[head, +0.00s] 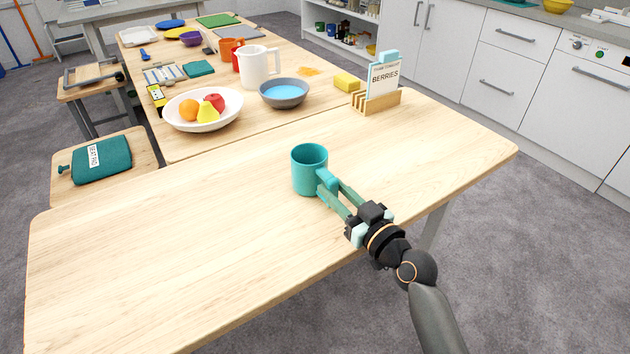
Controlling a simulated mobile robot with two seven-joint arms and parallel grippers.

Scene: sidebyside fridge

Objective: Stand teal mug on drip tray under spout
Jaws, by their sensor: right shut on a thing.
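The teal mug (308,172) is upright at the near wooden table, its open top facing up. My right gripper (328,186) comes in from the lower right and is shut on the mug's handle side. I cannot tell whether the mug's base touches the table or is slightly above it. My left gripper is not in view. No drip tray or spout shows in this view.
The near table (180,250) is clear to the left of the mug. Behind it are a fruit bowl (180,118), a grey bowl (284,104), a white pitcher (259,68) and a wooden card holder (378,104). White cabinets (510,85) stand at the back right.

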